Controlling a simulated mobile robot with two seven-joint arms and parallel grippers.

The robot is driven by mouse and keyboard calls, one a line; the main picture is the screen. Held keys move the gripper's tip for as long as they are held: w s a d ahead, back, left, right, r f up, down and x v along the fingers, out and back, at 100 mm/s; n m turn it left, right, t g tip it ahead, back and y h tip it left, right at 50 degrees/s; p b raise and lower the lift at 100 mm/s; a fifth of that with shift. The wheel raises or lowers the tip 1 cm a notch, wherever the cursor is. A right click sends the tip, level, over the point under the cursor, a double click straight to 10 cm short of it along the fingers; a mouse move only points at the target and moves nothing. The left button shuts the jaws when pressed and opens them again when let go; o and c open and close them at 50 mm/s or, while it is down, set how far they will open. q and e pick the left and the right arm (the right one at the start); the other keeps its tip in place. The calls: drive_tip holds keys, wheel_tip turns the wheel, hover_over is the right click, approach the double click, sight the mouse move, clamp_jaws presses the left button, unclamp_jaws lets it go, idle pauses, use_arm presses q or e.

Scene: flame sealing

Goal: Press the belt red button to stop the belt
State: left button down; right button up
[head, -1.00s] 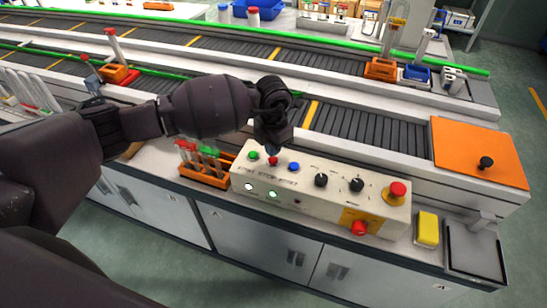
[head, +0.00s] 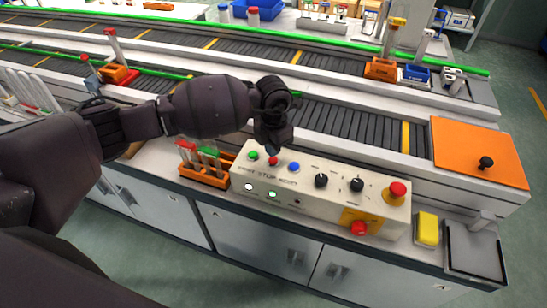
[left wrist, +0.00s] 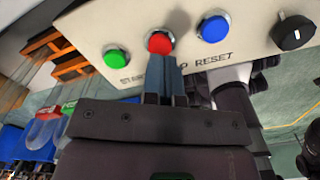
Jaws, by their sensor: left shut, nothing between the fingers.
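The control box (head: 318,200) is a cream panel on the front edge of the bench. Its red stop button (head: 273,160) sits between a green button (head: 253,155) and a blue button (head: 294,167). My left gripper (head: 272,150) is shut and empty, right at the red button. In the left wrist view the closed fingertips (left wrist: 165,60) overlap the lower edge of the red button (left wrist: 160,42). I cannot tell whether they touch it. The green button (left wrist: 117,58) and blue button (left wrist: 212,28) show clear of the fingers. My right gripper is not in view.
The conveyor belt (head: 350,119) runs behind the box. A red emergency knob (head: 397,189) and black dials (head: 321,181) sit on the box's right part. An orange tube rack (head: 205,172) stands close on its left, a yellow block (head: 427,229) on its right.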

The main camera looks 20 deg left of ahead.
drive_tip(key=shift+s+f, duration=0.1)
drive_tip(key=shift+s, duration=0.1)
use_arm(q)
drive_tip(key=shift+f, duration=0.1)
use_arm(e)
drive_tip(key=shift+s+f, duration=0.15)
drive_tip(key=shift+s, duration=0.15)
use_arm(q)
drive_tip(key=shift+f, duration=0.4)
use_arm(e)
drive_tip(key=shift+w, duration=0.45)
use_arm(q)
drive_tip(key=shift+f+b, duration=0.2)
drive_tip(key=shift+b, duration=0.1)
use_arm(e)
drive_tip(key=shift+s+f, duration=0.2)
use_arm(q)
drive_tip(key=shift+f, duration=0.2)
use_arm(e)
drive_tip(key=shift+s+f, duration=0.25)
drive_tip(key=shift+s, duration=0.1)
